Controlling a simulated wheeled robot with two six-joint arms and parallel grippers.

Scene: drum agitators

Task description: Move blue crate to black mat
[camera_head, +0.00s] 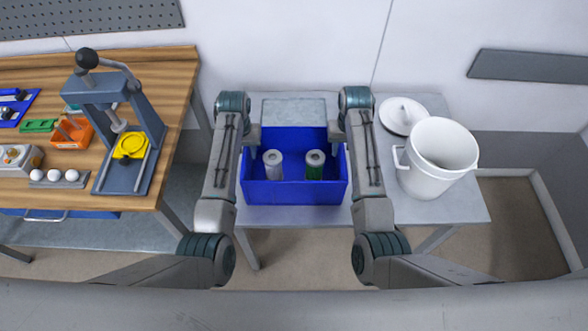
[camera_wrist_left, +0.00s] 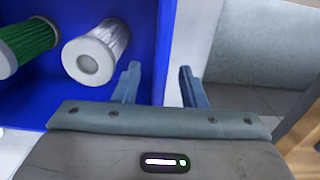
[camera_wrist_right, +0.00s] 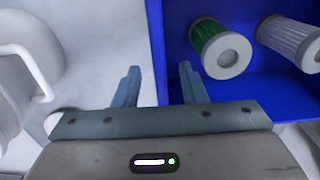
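The blue crate (camera_head: 295,194) stands on a grey table, with a white-ended cylinder (camera_head: 273,164) and a green cylinder (camera_head: 315,165) upright inside. My left gripper (camera_head: 254,140) is at the crate's left side wall. In the left wrist view its open fingers (camera_wrist_left: 158,85) straddle that wall (camera_wrist_left: 165,40), one inside and one outside, with a gap. My right gripper (camera_head: 336,140) is at the right side wall. In the right wrist view its open fingers (camera_wrist_right: 160,87) straddle that wall (camera_wrist_right: 156,40) likewise. I cannot make out a black mat.
A white bucket (camera_head: 434,160) and its round lid (camera_head: 403,116) are on the table right of the crate. A grey block (camera_head: 294,111) is behind the crate. A wooden bench (camera_head: 168,80) with a press (camera_head: 118,130) and small parts is at left.

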